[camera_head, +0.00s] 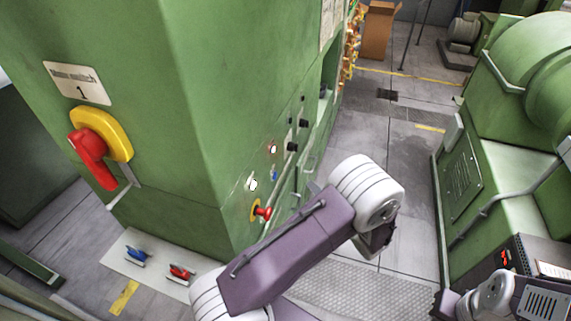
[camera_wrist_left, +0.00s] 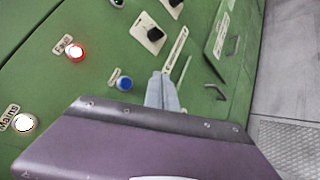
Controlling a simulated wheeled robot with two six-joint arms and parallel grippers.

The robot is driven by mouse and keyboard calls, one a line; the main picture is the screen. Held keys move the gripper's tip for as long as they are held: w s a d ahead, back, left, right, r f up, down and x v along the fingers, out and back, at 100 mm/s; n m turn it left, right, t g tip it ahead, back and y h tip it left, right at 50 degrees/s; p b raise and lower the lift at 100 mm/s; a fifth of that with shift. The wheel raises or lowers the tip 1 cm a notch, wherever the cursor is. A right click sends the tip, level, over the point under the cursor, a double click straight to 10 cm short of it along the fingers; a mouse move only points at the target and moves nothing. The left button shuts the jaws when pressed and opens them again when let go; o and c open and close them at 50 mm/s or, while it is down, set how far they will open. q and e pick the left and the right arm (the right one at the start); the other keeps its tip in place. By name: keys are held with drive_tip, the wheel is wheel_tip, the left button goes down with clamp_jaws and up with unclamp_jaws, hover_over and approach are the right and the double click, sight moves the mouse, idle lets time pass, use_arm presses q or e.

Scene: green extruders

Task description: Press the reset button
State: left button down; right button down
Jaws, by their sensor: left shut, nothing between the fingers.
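A round blue button (camera_wrist_left: 125,84) sits on the side face of the green cabinet in the left wrist view, beside a small label I cannot read. It also shows as a small blue spot in the head view (camera_head: 274,175). My left gripper (camera_wrist_left: 162,82) is shut and empty, its fingertips just right of the blue button in the picture; I cannot tell the gap to the panel. In the head view the left gripper (camera_head: 378,241) is mostly hidden behind my wrist. At the lower right, part of my right gripper (camera_head: 443,303) shows, too small to tell its state.
The cabinet (camera_head: 205,90) also carries a lit red lamp (camera_wrist_left: 75,51), a white lamp (camera_wrist_left: 24,123), black knobs (camera_wrist_left: 153,34), a red mushroom button (camera_head: 264,213) and a large red rotary switch (camera_head: 92,155). Green machinery (camera_head: 520,100) stands right. The aisle between is open floor.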

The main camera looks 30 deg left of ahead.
sight(275, 176)
use_arm(q)
drive_tip(key=s+a+b, duration=0.1)
drive_tip(key=s+a, duration=0.1)
drive_tip(key=a, duration=0.6)
drive_tip(key=shift+r, duration=0.15)
idle(0.4)
drive_tip(key=shift+a, duration=0.15)
idle(1.8)
drive_tip(key=shift+s+a, duration=0.1)
drive_tip(key=shift+a, duration=0.25)
drive_tip(key=shift+s+a, duration=0.1)
drive_tip(key=shift+a, duration=0.25)
idle(0.5)
drive_tip(key=shift+d, duration=0.8)
drive_tip(key=shift+w, duration=0.2)
